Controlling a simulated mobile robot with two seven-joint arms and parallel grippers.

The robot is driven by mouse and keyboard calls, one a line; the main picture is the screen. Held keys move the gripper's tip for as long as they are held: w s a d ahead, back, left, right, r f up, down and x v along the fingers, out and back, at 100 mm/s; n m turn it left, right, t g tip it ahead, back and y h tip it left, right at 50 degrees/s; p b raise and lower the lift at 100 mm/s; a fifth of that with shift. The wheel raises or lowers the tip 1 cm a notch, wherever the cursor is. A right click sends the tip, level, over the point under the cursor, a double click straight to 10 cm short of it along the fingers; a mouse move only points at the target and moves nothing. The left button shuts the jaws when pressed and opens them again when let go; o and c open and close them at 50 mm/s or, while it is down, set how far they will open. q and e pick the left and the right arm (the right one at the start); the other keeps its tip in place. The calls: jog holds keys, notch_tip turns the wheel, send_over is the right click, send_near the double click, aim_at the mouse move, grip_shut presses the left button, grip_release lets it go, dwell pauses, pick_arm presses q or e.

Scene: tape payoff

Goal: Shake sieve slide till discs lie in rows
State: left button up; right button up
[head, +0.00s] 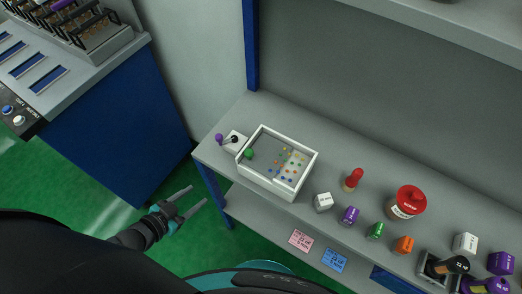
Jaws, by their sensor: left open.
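A white open box (249,177) stands on the grey bench near its left end. Small coloured discs (283,168), orange, yellow, blue and green, lie scattered on its grey floor and over a paler plate (298,160) in its right part. Whether they form rows is too small to tell. A green knob (249,153) shows at the box's left side; which part is the sieve slide I cannot tell. My left gripper (198,194) is open and empty, left of and apart from the box, in front of the bench edge. My right gripper is not in view.
A small white block with a black knob (235,139) and a purple knob (219,137) sits left of the box. Right of it stand a red-topped peg (353,178), several coloured cubes and a red-lidded jar (407,202). A blue cabinet (120,140) stands left; green floor lies between.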

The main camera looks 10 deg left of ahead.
pick_arm(q)
jog(key=d+r+m+t+h, duration=0.2)
jog(key=d+r+h, duration=0.15)
jog(key=r, duration=0.55)
jog(key=h+b, duration=0.1)
jog(key=h, duration=0.3)
send_near(260, 151)
jog(key=s+a+r, duration=0.2)
jog(key=s+a, duration=0.1)
jog(key=s, duration=0.1)
jog(key=shift+t, duration=0.3)
jog(key=x, duration=0.5)
jog(key=b+x, duration=0.1)
jog(key=x, duration=0.4)
jog(key=b+x, duration=0.1)
jog(key=x, duration=0.4)
jog(key=shift+r, duration=0.3)
grip_shut()
